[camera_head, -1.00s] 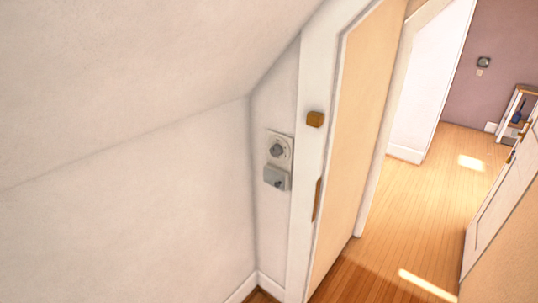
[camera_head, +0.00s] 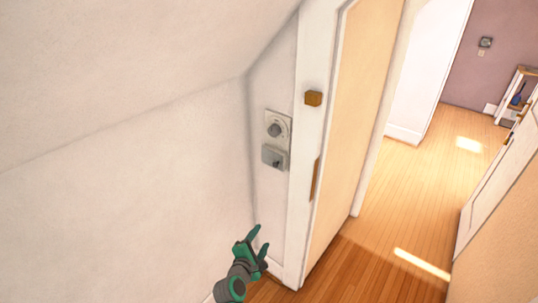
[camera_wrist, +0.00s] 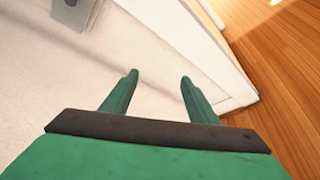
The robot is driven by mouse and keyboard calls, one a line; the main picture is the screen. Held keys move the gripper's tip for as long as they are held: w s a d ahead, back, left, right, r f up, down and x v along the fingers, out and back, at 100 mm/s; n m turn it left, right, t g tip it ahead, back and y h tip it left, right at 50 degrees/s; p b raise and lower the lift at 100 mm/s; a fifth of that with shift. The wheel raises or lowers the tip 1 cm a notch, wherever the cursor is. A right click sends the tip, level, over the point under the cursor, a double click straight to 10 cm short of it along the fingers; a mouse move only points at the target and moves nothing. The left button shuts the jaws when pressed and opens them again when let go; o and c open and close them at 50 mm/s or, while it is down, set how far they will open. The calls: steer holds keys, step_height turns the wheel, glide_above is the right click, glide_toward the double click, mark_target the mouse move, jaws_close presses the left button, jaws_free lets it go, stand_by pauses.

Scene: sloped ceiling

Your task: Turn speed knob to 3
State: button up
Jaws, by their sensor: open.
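Two wall controls sit on the narrow white wall strip beside the door frame in the head view. The upper one is a pale plate with a round grey knob (camera_head: 274,130). The lower one is a grey box (camera_head: 274,158) with a small dark knob or switch on its front. I cannot read any markings, so I cannot tell which is the speed knob or its setting. My green gripper (camera_head: 257,247) is open and empty, below both controls and apart from them. In the wrist view my open fingers (camera_wrist: 158,85) point along the wall, and part of a grey control (camera_wrist: 74,10) shows at the top left.
A sloped ceiling comes down at the left. The wooden floor (camera_head: 400,220) lies open beyond the doorway.

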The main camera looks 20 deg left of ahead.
steer(key=w+a+r+n+t+h, duration=0.1)
steer(key=w+a+r+n, duration=0.15)
steer(key=w+r, duration=0.35)
steer(key=w+a+r+n+t+h, duration=0.1)
steer(key=w+a+r+h, duration=0.2)
steer(key=r, duration=0.6)
steer(key=n+h, duration=0.2)
glide_toward(272, 131)
steer(key=shift+t, duration=0.4)
steer(key=x, duration=0.8)
steer(key=shift+w+d+f, duration=0.1)
steer(key=shift+d+f, duration=0.05)
steer(key=shift+f, duration=0.25)
steer(key=c, duration=1)
steer(key=shift+c, duration=0.2)
